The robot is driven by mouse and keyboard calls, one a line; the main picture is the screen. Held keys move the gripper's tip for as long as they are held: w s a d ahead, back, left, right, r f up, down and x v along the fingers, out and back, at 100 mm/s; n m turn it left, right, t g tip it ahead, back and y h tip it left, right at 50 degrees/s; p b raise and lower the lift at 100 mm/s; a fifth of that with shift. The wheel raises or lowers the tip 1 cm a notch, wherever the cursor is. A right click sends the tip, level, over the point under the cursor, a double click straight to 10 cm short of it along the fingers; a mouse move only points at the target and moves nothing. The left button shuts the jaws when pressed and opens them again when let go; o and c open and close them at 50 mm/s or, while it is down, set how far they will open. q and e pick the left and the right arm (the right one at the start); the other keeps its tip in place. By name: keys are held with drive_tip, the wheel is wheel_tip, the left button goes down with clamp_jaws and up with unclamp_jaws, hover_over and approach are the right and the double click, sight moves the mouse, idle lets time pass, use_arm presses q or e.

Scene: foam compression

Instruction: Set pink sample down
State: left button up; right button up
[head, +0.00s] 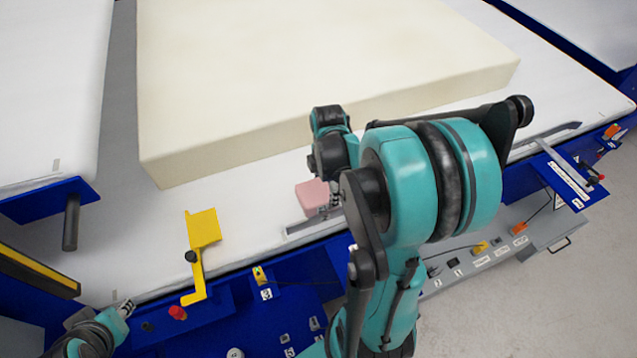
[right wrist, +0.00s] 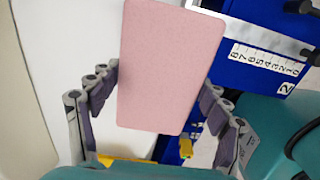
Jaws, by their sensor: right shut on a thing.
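The pink sample (head: 312,194) is a small pink foam block in front of the large cream foam slab. My right gripper (head: 328,210) is shut on it, partly hidden behind my right arm in the head view. In the right wrist view the pink sample (right wrist: 170,65) fills the middle, with the fingers on its left and right sides. Whether its underside touches the white surface cannot be told. My left gripper (head: 124,308) is at the lower left, near the front edge of the white table; its jaws are too small to judge.
The cream slab (head: 320,60) lies on the white table (head: 120,240). A yellow bracket (head: 201,240) stands at the table's front edge. A metal ruler strip (head: 300,229) lies beside the sample. A blue panel (head: 205,325) with controls runs along the front. White surface left of the sample is clear.

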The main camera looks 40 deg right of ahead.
drive_tip(key=w+f+b, duration=0.1)
drive_tip(key=w, duration=0.2)
drive_tip(key=w+f+b, duration=0.1)
drive_tip(key=w+f, duration=0.3)
drive_tip(key=w, duration=0.1)
drive_tip(key=shift+w+d+f+b, duration=0.2)
drive_tip(key=shift+w+b, duration=0.1)
drive_tip(key=shift+b, duration=0.1)
drive_tip(key=shift+f+b, duration=0.9)
drive_tip(key=shift+f, duration=1)
drive_tip(key=shift+f, duration=0.15)
drive_tip(key=o, duration=0.8)
drive_tip(key=shift+o, duration=0.2)
